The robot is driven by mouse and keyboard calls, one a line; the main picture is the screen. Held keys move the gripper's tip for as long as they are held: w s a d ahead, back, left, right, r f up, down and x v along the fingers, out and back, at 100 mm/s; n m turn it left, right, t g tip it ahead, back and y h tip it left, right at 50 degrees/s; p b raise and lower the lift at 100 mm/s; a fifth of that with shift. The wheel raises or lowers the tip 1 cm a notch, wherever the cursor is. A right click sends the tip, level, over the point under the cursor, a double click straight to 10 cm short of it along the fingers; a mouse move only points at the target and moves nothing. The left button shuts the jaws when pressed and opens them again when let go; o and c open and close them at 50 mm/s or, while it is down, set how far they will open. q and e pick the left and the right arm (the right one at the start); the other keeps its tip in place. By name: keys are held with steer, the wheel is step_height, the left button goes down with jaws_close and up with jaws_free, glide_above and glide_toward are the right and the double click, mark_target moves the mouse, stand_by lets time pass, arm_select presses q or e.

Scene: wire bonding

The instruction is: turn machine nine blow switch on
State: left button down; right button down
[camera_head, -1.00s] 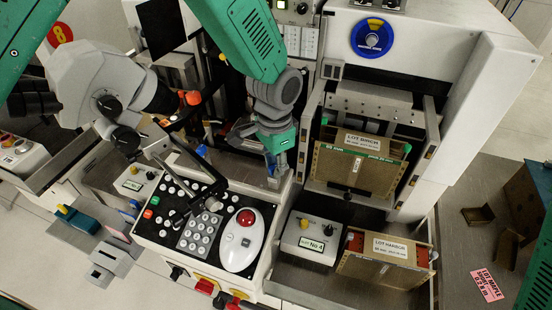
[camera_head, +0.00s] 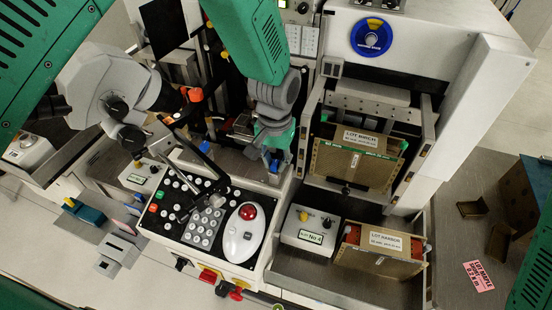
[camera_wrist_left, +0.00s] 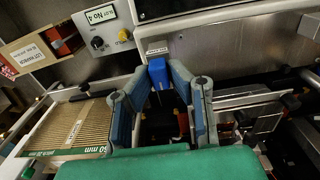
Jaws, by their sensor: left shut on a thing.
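A small blue switch cap (camera_wrist_left: 158,72) sits below a small white label plate (camera_wrist_left: 157,48) on a metal face in the left wrist view. My left gripper (camera_wrist_left: 157,82) is shut on this cap, with one grey-blue finger on each side of it. In the head view my left gripper (camera_head: 275,162) points down behind the keypad panel, left of the card magazine. The cap is hard to make out there among the fingers. The lettering on the label plate is too small to read. My right gripper is not in view.
The keypad panel (camera_head: 183,232) with a white trackball unit (camera_head: 241,238) lies in front. A white control box marked No 4 (camera_head: 312,230) and a lower magazine (camera_head: 375,263) stand right. The upper magazine (camera_head: 345,168) is close to my gripper. A microscope (camera_head: 100,85) stands left.

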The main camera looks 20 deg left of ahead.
mark_target(276, 163)
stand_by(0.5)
arm_select(q)
steer(key=c, duration=1.5)
jaws_free()
steer(key=shift+c, duration=0.2)
steer(key=shift+r, duration=0.4)
step_height(276, 163, up, 11)
steer(key=shift+d, duration=0.1)
